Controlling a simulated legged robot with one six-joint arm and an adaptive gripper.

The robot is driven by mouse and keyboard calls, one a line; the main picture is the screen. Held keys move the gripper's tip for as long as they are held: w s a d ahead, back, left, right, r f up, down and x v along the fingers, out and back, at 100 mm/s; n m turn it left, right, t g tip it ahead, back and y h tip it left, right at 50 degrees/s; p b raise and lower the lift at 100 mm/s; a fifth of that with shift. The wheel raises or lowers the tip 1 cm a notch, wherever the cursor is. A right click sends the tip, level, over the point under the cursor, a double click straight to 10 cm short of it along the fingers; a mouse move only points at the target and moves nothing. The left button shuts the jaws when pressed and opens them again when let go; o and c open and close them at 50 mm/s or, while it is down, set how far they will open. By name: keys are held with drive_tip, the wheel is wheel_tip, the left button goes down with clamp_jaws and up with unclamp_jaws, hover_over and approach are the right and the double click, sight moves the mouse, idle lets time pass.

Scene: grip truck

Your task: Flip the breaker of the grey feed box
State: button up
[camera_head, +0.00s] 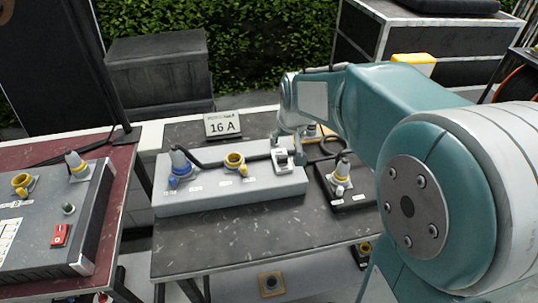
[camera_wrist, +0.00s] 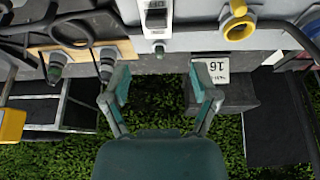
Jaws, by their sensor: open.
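The grey feed box (camera_head: 215,203) lies on the middle table. It carries a blue plug (camera_head: 180,170), a yellow socket (camera_head: 235,161) and a breaker (camera_head: 282,160) near its right end. In the wrist view the breaker (camera_wrist: 157,18) is a white housing with a dark rocker, at the top centre. My gripper (camera_head: 289,138) is just behind and above the breaker in the head view. In the wrist view my gripper (camera_wrist: 160,80) is open and empty, its two fingers apart. The breaker shows beyond the fingertips, roughly in line with the gap; I see no contact.
A "16 A" sign (camera_head: 223,125) stands behind the feed box. A dark box with a grey plug (camera_head: 341,178) sits to its right. A red-topped table at left holds another box with a red switch (camera_head: 60,235). The middle table's front (camera_head: 250,235) is clear.

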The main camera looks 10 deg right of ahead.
sight(282, 158)
drive_tip(key=x, duration=0.3)
drive_tip(key=d+x, duration=0.1)
drive_tip(key=x, duration=0.1)
drive_tip(key=shift+d+f, duration=0.15)
drive_tip(key=shift+f, duration=0.25)
drive_tip(key=f, duration=0.1)
drive_tip(key=w+a+f, duration=0.1)
drive_tip(key=f, duration=0.2)
drive_tip(key=shift+w+a, duration=0.2)
drive_tip(key=shift+w, duration=0.2)
drive_tip(key=shift+f, duration=0.15)
drive_tip(key=shift+d, duration=0.5)
drive_tip(key=c, duration=1.1)
drive_tip(key=shift+a, duration=0.25)
clamp_jaws()
